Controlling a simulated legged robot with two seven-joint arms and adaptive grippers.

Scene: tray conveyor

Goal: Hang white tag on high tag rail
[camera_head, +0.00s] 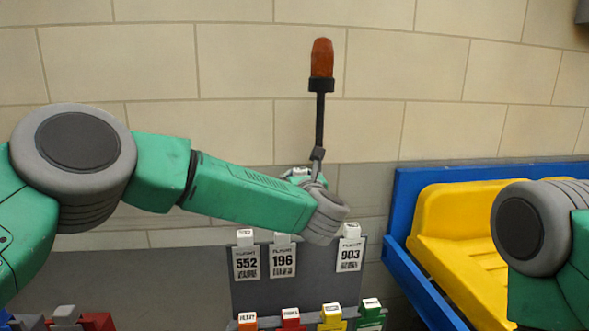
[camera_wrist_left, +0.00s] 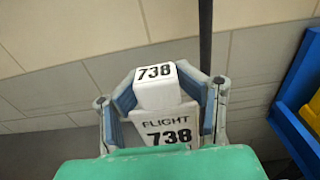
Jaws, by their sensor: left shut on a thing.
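My left gripper (camera_head: 312,183) is mostly hidden behind its own wrist in the head view. In the left wrist view the left gripper (camera_wrist_left: 168,92) is shut on a white tag (camera_wrist_left: 157,92), with a finger on each side of its block-shaped top. The tag reads FLIGHT 738 and its lower part is hidden. The high tag rail (camera_head: 262,240) is the top of a grey panel, below the left gripper in the head view. White tags 552 (camera_head: 246,262), 196 (camera_head: 283,262) and 903 (camera_head: 349,255) hang there, with a gap between 196 and 903. My right gripper is out of view.
A lower row holds orange (camera_head: 247,321), red (camera_head: 291,318), yellow (camera_head: 332,316) and green (camera_head: 371,313) tags. A thin black pole with an orange lamp (camera_head: 322,58) rises behind my wrist. A yellow bin (camera_head: 455,220) in a blue frame (camera_head: 402,190) stands right.

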